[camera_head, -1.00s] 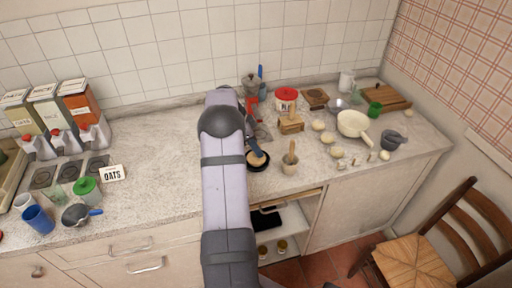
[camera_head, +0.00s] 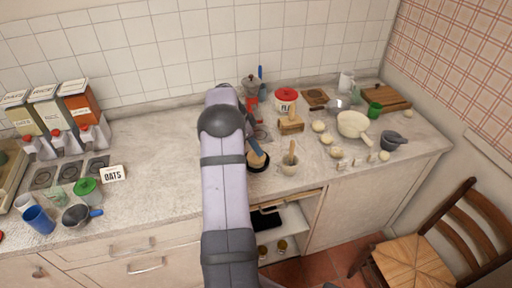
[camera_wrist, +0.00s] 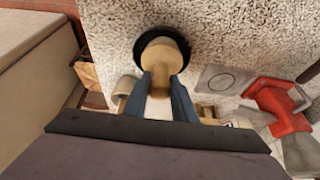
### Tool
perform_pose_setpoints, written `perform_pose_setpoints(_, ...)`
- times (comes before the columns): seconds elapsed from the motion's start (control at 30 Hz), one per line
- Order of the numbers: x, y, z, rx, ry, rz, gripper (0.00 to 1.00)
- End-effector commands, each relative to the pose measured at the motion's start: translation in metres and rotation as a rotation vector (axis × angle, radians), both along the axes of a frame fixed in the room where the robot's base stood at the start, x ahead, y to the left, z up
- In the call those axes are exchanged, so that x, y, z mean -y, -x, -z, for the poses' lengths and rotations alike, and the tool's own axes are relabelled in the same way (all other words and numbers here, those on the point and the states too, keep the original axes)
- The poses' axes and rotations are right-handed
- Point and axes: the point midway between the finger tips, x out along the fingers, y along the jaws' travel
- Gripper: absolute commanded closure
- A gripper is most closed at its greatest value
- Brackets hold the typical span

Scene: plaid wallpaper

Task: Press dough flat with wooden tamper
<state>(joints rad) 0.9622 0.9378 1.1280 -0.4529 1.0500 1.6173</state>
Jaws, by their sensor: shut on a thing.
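My gripper (camera_wrist: 163,98) has blue-grey fingers shut on the wooden tamper (camera_wrist: 162,56), a pale wooden piece with a rounded head. In the head view the tamper (camera_head: 258,159) shows just below the fingers, partly covered by my arm. Its head is over a small round black dish (camera_wrist: 182,46) on the counter, whose dark rim also shows in the head view (camera_head: 263,169). I cannot tell whether the head touches what is in the dish. No dough can be told apart in the dish; the tamper hides most of its inside.
A mortar with a pestle (camera_head: 289,166) stands close to the right of the dish. A wooden block (camera_head: 291,126), a red-lidded tub (camera_head: 286,96) and a moka pot (camera_head: 251,86) stand behind. Several pale lumps and a cream bowl (camera_head: 353,125) are farther right.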

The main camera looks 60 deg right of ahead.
Motion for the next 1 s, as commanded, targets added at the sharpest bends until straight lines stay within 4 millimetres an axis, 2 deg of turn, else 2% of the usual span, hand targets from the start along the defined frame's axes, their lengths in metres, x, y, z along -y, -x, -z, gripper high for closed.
perform_pose_setpoints(0.1, 0.001, 0.0, -0.012, 0.002, 0.003, 0.0, 0.94)
perform_pose_setpoints(0.7, 0.001, 0.0, -0.055, 0.001, 0.003, -0.001, 0.94)
perform_pose_setpoints(1.0, 0.0, 0.0, -0.059, 0.001, 0.001, -0.001, 0.94)
